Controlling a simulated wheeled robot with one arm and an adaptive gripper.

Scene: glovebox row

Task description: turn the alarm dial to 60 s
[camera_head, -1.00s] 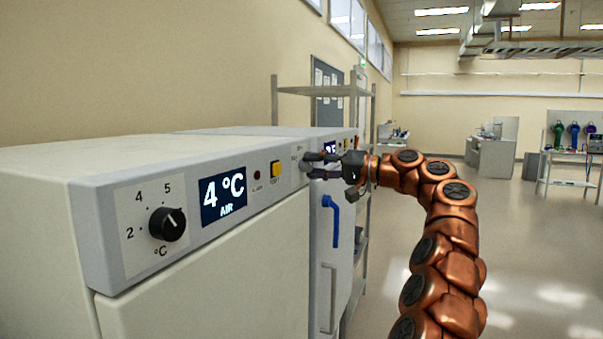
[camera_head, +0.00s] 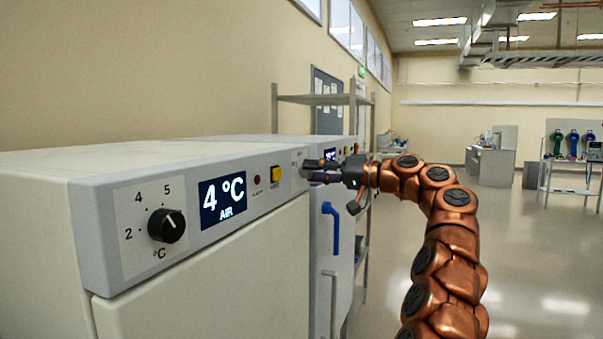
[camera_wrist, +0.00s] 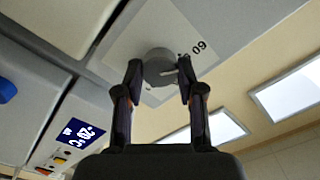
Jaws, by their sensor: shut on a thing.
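The alarm dial (camera_wrist: 158,66) is a grey round knob on a pale label plate (camera_wrist: 122,38) on the front panel. The number 60 appears upside down on the plate, to the right of the dial in the wrist view. My gripper (camera_wrist: 160,78) is shut on the dial, with one finger on either side of it. In the head view my gripper (camera_head: 312,170) is at the far right end of the near cabinet's panel and hides most of the dial. I cannot clearly tell where the dial's pointer is.
The near cabinet (camera_head: 85,225) has a black temperature knob (camera_head: 166,226), a 4 °C AIR display (camera_head: 223,198) and a yellow button (camera_head: 275,174). A second cabinet with a blue handle (camera_head: 331,228) stands beyond it. The floor (camera_head: 540,270) at right is open.

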